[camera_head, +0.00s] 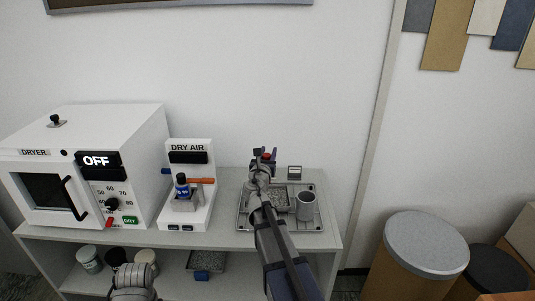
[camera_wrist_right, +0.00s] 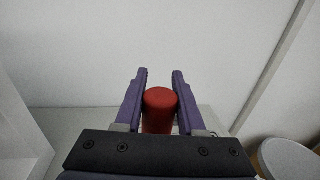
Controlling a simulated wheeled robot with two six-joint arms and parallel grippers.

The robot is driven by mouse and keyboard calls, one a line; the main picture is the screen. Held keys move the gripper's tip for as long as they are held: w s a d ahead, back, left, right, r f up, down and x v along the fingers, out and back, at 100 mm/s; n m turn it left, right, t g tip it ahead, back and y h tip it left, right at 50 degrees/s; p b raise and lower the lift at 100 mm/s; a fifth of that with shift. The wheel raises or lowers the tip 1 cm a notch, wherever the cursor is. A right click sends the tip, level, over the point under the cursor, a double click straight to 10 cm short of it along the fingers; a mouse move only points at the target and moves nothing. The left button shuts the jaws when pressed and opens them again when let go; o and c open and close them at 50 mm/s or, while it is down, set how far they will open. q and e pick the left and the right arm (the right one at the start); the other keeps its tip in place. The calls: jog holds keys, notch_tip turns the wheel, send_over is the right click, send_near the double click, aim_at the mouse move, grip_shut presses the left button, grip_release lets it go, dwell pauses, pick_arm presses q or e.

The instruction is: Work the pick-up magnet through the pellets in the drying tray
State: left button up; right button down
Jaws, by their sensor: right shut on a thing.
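My right gripper (camera_head: 263,154) is shut on a red cylinder, the pick-up magnet (camera_wrist_right: 160,98), which stands between its two purple fingers in the right wrist view. In the head view only a small red part of the magnet (camera_head: 267,156) shows. The gripper is above the back of a small tray of grey pellets (camera_head: 281,196), the likely drying tray. My arm hides part of the pellets. The magnet's lower end is hidden, so I cannot tell whether it touches them. A grey arm part of mine shows at the bottom left; my left gripper is not in view.
The pellet tray sits in a larger metal tray (camera_head: 243,222) with a grey cup (camera_head: 306,206) at right. The dry air unit (camera_head: 189,155) and the dryer (camera_head: 135,140), reading OFF, stand left. A blue-handled pellet pan (camera_head: 208,262) and several jars are below. Round bins (camera_head: 425,245) stand right.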

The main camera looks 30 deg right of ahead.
jog(key=shift+f, duration=0.15)
notch_tip(320, 180, down, 7)
jog(key=b, duration=0.7)
dwell(0.3)
jog(key=shift+d, duration=0.1)
jog(key=d, duration=0.5)
jog(key=shift+s+d, duration=0.3)
jog(key=shift+s, duration=0.1)
